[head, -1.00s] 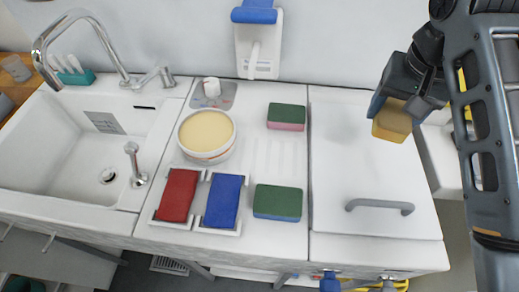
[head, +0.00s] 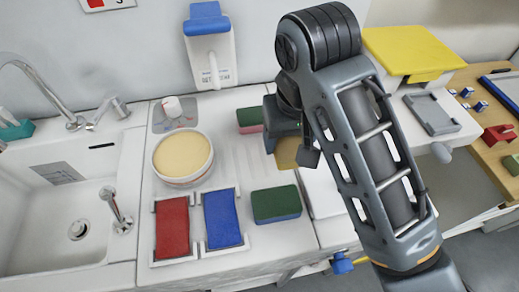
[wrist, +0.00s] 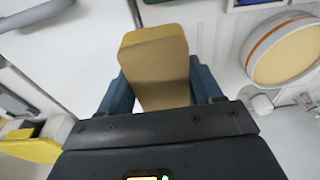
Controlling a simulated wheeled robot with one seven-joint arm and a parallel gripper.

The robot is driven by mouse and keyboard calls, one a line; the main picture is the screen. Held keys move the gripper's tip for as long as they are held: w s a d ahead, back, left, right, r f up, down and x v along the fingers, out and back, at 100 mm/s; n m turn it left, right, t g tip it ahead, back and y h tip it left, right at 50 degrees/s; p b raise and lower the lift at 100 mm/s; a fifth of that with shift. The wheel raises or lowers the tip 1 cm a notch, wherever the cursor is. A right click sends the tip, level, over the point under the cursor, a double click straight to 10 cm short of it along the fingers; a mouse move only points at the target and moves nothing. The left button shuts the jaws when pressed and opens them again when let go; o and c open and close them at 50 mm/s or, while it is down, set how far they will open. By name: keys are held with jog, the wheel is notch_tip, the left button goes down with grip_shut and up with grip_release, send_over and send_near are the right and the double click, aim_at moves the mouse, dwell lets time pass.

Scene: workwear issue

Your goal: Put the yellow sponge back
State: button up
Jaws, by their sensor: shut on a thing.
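The yellow sponge (head: 288,153) is between the fingers of my gripper (head: 287,138), above the counter. In the wrist view, the two blue-grey fingers of my gripper (wrist: 160,88) close on the sides of the yellow sponge (wrist: 158,60), which sticks out beyond them. In the head view my arm partly hides the gripper and sponge. The sponge appears just right of a green and pink sponge (head: 249,120) and behind a green and blue sponge (head: 276,204).
A round tub (head: 182,157) with a yellowish top stands left of the ribbed counter area (head: 237,160). The sink (head: 55,215) is further left. A blue-topped wall dispenser (head: 208,45) hangs behind. A yellow-lidded box (head: 412,50) stands at the right.

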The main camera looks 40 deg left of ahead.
jog(key=b, duration=0.3)
send_over(260, 159)
jog(key=d, duration=0.2)
jog(key=f, duration=0.3)
jog(key=shift+s+a+f, duration=0.1)
jog(key=shift+a+f, duration=0.15)
jog(key=shift+f, duration=0.05)
jog(key=shift+a+f+b, duration=0.1)
jog(key=shift+a+b, duration=0.3)
jog(key=shift+a, duration=0.15)
notch_tip(260, 159, down, 2)
jog(key=shift+s+f+b, duration=0.15)
jog(key=shift+f+b, duration=0.05)
jog(key=shift+b, duration=0.35)
jog(key=shift+f+p, duration=0.35)
jog(key=shift+f, duration=0.4)
jog(key=shift+f, duration=0.1)
jog(key=o, duration=1)
